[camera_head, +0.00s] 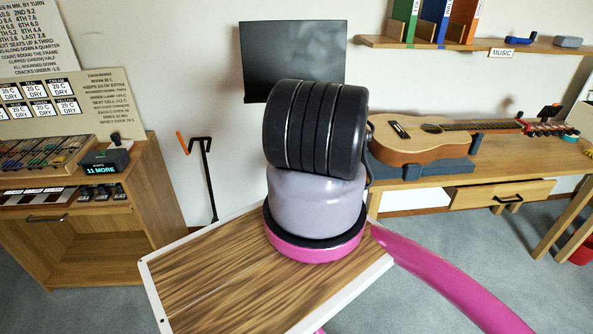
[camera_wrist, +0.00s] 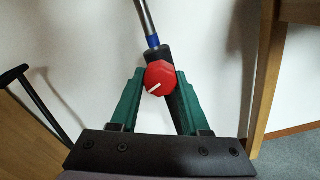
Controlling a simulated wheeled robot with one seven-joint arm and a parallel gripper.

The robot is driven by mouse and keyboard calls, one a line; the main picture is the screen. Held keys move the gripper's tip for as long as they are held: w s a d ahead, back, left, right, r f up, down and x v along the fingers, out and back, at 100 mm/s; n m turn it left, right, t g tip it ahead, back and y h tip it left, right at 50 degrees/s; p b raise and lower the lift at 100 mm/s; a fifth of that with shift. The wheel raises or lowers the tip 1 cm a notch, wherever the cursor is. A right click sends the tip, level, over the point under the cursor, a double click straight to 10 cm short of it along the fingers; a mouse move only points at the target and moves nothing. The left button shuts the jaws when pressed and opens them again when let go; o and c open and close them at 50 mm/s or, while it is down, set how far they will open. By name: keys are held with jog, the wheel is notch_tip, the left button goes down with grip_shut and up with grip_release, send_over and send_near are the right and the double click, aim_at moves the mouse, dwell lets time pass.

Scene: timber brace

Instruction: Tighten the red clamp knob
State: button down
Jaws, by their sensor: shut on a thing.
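The red clamp knob (camera_wrist: 160,71) is in the middle of the wrist view, a many-sided red disc with a white line slanting on its face. It sits on a black clamp body (camera_wrist: 176,102) below a metal bar (camera_wrist: 147,18) with a blue band. My gripper (camera_wrist: 159,79) has its two green fingers on either side of the knob, shut on it. In the head view my own arm hides the knob, the clamp and my gripper.
A thin black stand (camera_head: 209,180) with an orange tip stands by the wall. A wooden cabinet (camera_head: 95,245) is at left. At right a guitar (camera_head: 420,140) lies on a wooden desk (camera_head: 500,165) with its drawer (camera_head: 500,193) partly open. A dark screen (camera_head: 292,55) hangs behind my arm.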

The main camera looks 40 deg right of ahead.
jog(key=m, duration=0.6)
jog(key=shift+a, duration=0.1)
jog(key=m, duration=1.6)
jog(key=shift+a+r, duration=0.1)
jog(key=shift+r, duration=0.05)
jog(key=shift+m, duration=0.4)
jog(key=shift+c, duration=1.9)
grip_release()
jog(key=shift+s, duration=0.15)
